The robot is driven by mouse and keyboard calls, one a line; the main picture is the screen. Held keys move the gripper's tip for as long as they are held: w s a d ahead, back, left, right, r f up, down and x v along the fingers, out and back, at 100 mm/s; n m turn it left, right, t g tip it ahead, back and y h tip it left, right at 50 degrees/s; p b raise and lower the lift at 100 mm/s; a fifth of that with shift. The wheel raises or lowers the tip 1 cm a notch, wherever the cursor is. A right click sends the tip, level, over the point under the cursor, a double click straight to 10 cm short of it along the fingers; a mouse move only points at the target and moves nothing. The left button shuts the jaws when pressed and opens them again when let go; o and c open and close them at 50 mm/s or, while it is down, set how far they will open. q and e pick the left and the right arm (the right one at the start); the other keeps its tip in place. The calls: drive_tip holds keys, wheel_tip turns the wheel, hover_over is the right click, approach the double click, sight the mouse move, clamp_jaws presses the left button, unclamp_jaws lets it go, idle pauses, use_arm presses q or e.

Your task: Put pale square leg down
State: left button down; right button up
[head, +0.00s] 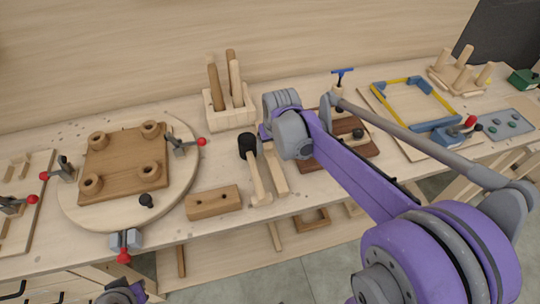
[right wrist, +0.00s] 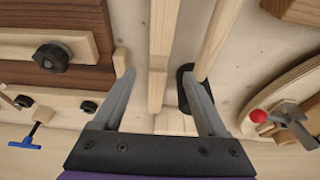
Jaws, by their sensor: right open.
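The pale square leg (head: 275,172) lies on the bench between the mallet and the dark brown board. In the right wrist view the leg (right wrist: 163,45) runs up the picture between my two open fingers. My right gripper (right wrist: 162,84) is open, with a gap on both sides of the leg. In the head view my right wrist and arm hide the far end of the leg and most of the gripper (head: 270,130). Only a small piece of my left arm shows at the bottom left; its jaws are out of sight.
A black-headed mallet (head: 257,178) lies close beside the leg. A wooden block with two holes (head: 213,203) is to its left. A dark board (head: 350,149) with clamps is to the right. A holder with upright dowels (head: 230,111) stands behind. The round turntable (head: 185,190) is farther left.

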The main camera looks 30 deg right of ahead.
sight(270, 156)
drive_tip(key=x, duration=0.6)
drive_tip(key=shift+w+d+f, duration=0.15)
drive_tip(key=shift+f, duration=0.1)
drive_tip(key=shift+c, duration=0.3)
drive_tip(key=shift+r, duration=0.1)
clamp_jaws()
